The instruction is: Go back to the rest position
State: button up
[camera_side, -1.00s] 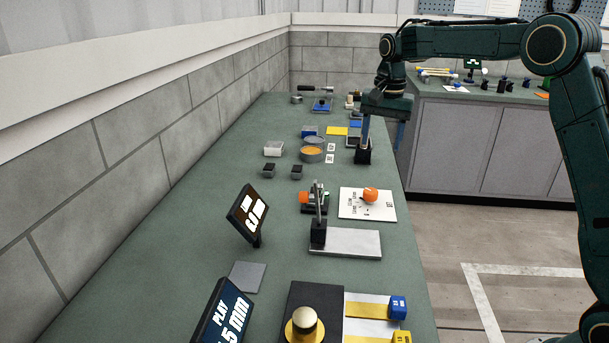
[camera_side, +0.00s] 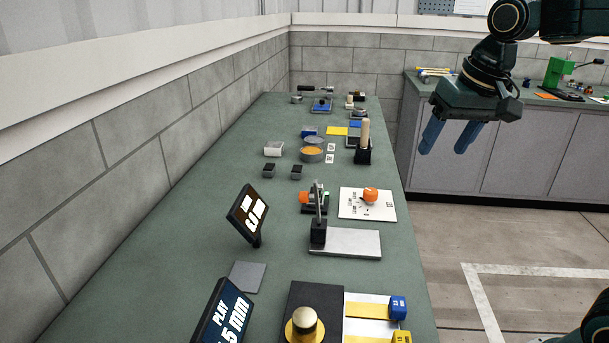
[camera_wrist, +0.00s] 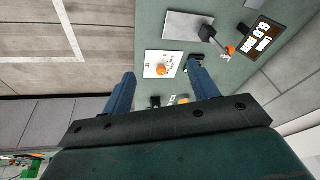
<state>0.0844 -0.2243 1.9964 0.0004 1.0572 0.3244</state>
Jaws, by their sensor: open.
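My gripper (camera_side: 452,137) hangs in the air to the right of the green bench, over the floor gap. Its two blue fingers are apart, with nothing between them. In the wrist view my gripper (camera_wrist: 160,92) also has its fingers spread, with the bench seen far below between them. A wooden peg (camera_side: 365,132) stands upright in a black holder (camera_side: 363,155) near the bench's right edge, clear of my gripper.
The bench (camera_side: 200,240) carries a white board with an orange knob (camera_side: 370,195), a grey plate (camera_side: 350,243), a tilted display (camera_side: 247,213) and a brass knob (camera_side: 305,320). A second bench (camera_side: 530,150) stands behind my gripper. Open floor (camera_side: 500,240) lies to the right.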

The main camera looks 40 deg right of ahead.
jog(key=s+a+f+n+t, duration=0.1)
jog(key=s+f+n, duration=0.1)
jog(key=s, duration=0.5)
jog(key=s+a+f+n+t, duration=0.1)
jog(key=s+f+n, duration=0.1)
jog(key=s, duration=0.5)
jog(key=shift+a+f+n, duration=0.3)
jog(key=shift+a+f, duration=0.05)
jog(key=shift+f, duration=0.4)
